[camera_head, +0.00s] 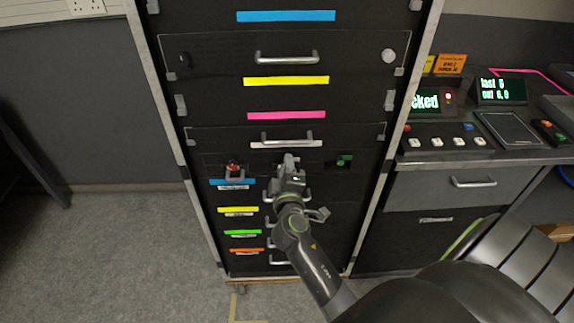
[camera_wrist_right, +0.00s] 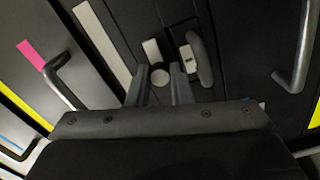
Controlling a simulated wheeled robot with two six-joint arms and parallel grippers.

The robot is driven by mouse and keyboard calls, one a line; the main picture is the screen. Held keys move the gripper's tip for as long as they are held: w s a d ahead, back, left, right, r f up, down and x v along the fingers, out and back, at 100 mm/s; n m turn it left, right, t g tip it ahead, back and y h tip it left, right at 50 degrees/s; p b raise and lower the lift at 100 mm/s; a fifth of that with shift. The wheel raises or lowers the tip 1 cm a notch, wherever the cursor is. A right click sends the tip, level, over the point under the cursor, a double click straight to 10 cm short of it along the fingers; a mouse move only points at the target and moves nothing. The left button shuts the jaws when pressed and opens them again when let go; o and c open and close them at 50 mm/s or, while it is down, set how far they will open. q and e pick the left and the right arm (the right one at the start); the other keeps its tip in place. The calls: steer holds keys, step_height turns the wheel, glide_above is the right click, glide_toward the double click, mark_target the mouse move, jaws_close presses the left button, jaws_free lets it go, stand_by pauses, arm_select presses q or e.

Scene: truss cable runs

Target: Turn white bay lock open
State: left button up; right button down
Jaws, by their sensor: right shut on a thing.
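The black cabinet (camera_head: 225,100) has a row of small locks across it, below a long white strip (camera_head: 286,144). My right gripper (camera_head: 288,162) is at the middle lock, between the red lock (camera_head: 234,170) and the green lock (camera_head: 344,160). In the right wrist view my right gripper (camera_wrist_right: 160,86) has its two fingers on either side of a pale round knob (camera_wrist_right: 160,72), the white bay lock, and is shut on it. A small white tab (camera_wrist_right: 152,49) shows just beyond the knob. The fingers hide most of the lock in the head view. My left gripper is not in view.
A bar handle (camera_head: 286,57) and other drawer handles stick out above and below the lock row. Blue, yellow, green and orange strips mark the lower left drawers. A console with lit displays (camera_head: 500,90) stands at the right. Open floor (camera_head: 110,250) lies at the left.

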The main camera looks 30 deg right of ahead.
steer(key=shift+n, duration=0.4)
steer(key=c, duration=1.3)
jaws_free()
steer(key=shift+f, duration=0.1)
